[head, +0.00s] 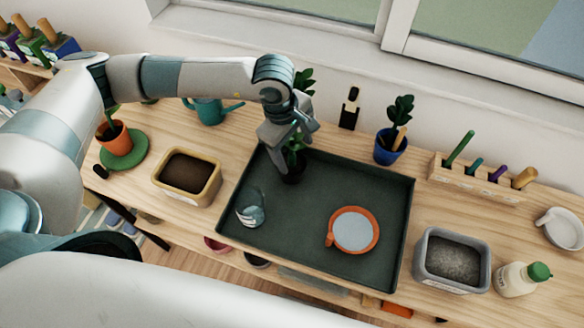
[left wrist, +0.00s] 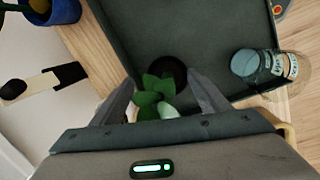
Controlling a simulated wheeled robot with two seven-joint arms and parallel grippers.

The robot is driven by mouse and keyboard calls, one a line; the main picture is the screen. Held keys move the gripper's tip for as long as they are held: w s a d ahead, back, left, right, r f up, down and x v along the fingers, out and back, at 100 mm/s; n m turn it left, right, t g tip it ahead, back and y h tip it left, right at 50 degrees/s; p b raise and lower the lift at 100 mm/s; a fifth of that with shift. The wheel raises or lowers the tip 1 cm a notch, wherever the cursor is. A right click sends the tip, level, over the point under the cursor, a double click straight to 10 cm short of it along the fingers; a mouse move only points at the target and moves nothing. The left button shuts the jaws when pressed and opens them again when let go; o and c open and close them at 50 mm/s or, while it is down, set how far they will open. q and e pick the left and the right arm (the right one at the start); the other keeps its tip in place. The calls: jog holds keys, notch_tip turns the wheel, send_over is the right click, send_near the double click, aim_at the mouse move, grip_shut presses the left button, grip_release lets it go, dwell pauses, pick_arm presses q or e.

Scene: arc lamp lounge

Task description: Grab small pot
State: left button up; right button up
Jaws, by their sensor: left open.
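A small dark pot (head: 292,176) with a green leafy plant stands at the back left of the dark green tray (head: 300,230). My left gripper (head: 288,150) is above it and partly hides it in the head view. In the left wrist view my left gripper (left wrist: 166,95) is open, with a finger on each side of the plant's leaves (left wrist: 155,98). The dark pot (left wrist: 168,72) shows just beyond the leaves. I cannot tell whether the fingers touch the plant. My right gripper is not in view.
On the tray are a glass jar (head: 250,210) and an orange-rimmed dish (head: 354,230). Around it stand a yellow soil tub (head: 187,177), a blue pot (head: 390,147), a grey gravel tub (head: 451,261) and a terracotta pot (head: 115,139). The tray's middle is clear.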

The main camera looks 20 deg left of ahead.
aim_at(295, 137)
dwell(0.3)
pick_arm(q)
jog(key=c, duration=1.4)
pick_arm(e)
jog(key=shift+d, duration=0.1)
